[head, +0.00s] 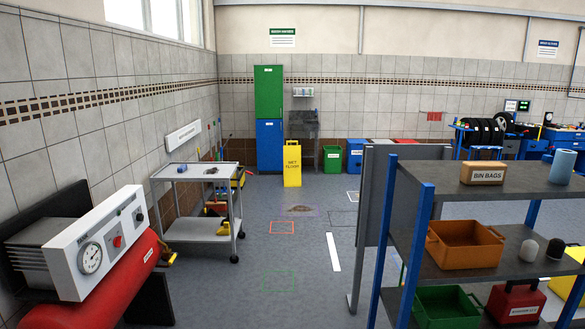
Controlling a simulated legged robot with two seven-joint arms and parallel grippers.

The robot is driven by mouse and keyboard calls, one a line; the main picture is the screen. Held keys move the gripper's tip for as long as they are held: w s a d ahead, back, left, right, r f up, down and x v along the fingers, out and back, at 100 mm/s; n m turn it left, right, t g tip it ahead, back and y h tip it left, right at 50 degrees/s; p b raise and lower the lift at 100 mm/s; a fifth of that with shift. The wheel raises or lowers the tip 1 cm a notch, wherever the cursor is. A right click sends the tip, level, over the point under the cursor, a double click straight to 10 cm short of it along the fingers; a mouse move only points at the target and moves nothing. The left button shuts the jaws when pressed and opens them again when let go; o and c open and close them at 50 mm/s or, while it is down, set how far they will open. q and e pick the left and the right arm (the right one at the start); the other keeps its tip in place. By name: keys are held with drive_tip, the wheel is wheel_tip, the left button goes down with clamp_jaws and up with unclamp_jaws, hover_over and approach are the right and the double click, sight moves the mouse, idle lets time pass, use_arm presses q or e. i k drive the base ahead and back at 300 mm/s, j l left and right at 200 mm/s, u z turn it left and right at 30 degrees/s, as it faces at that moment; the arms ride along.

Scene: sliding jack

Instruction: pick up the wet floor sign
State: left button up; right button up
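The wet floor sign (292,165) is yellow with dark lettering and a handle opening at its top. It stands upright on the grey floor in the middle distance, in front of the blue cabinet. Nothing covers its front. Neither of my grippers shows in the head view.
A grey wheeled cart (198,172) stands left of the sign. A red air tank (115,275) with a gauge panel fills the near left. A blue-post shelf (420,225) with bins blocks the near right. The floor between (290,255) is mostly clear, with painted outlines and a dark patch.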

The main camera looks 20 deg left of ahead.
sight(291, 154)
drive_tip(key=i+j+u, duration=0.25)
drive_tip(key=i, duration=0.35)
drive_tip(key=i+u, duration=0.25)
drive_tip(key=i, duration=0.35)
drive_tip(key=i+j+u, duration=0.1)
drive_tip(key=i, duration=10.5)
drive_tip(key=i+l+z, duration=0.15)
drive_tip(key=i, duration=0.85)
